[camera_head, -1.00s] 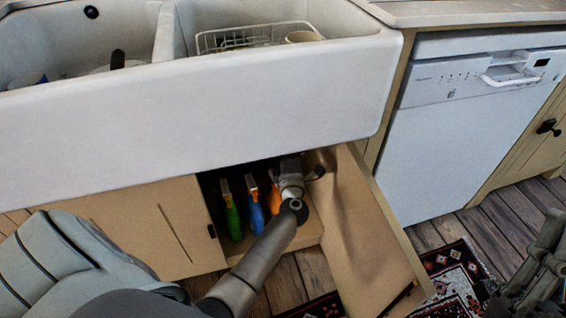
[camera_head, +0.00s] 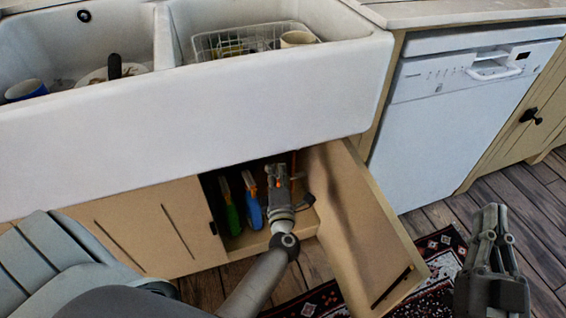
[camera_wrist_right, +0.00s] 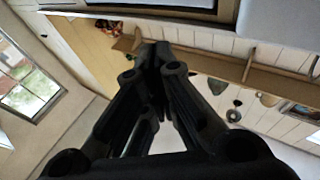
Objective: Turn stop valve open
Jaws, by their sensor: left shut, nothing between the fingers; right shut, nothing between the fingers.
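My left gripper (camera_head: 277,168) reaches into the open under-sink cupboard (camera_head: 257,240), its fingers pointing inward, shut and empty. A thin orange-brown upright strip (camera_head: 294,161), perhaps a pipe, shows just right of its fingers. I cannot make out the stop valve clearly; the gripper covers part of the cupboard's inside. My right gripper (camera_head: 490,222) is shut and empty, held up over the floor at the right, away from the cupboard. Its shut fingers (camera_wrist_right: 152,50) also show in the right wrist view.
The white sink (camera_head: 190,120) overhangs above. A dishwasher (camera_head: 450,140) and a rug (camera_head: 440,250) are at the right.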

